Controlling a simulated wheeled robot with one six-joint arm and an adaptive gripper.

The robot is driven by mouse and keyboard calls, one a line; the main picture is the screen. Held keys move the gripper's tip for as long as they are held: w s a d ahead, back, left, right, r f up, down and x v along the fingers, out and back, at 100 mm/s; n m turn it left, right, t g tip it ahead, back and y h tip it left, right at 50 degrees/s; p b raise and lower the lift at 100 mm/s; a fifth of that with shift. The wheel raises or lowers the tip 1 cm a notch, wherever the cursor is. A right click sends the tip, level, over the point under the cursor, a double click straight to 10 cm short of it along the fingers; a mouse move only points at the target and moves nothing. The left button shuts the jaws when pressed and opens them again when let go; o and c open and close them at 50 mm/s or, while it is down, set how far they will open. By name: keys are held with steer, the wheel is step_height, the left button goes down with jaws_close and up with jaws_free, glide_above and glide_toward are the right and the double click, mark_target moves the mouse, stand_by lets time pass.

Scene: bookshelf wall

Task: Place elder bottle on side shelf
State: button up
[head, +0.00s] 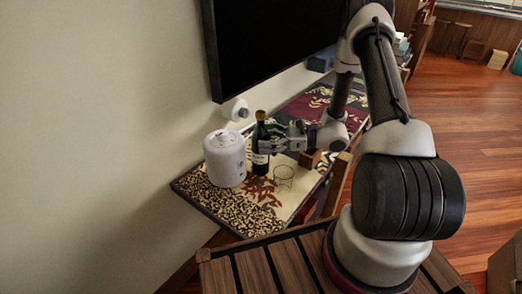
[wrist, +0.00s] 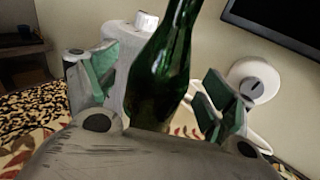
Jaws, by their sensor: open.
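A dark green glass bottle (head: 260,150) with a yellowish cap and a pale label stands upright on a patterned table runner. In the wrist view the bottle (wrist: 165,75) rises between the two green-padded fingers of my gripper (wrist: 160,95). The fingers are apart, with a visible gap on each side of the glass. In the head view my gripper (head: 270,137) reaches in from the right at the bottle's upper body. The bottle's base and label are hidden in the wrist view. I cannot tell which surface is the side shelf.
A white canister (head: 225,158) stands close left of the bottle and a clear glass (head: 284,177) close right. A brown wooden block (head: 310,158) lies further right. A dark screen (head: 270,40) hangs on the wall above. The runner's front left (head: 225,209) is clear.

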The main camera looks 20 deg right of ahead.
steer(key=shift+w+a, duration=0.25)
steer(key=shift+a, duration=0.4)
jaws_close()
steer(key=shift+r, duration=0.1)
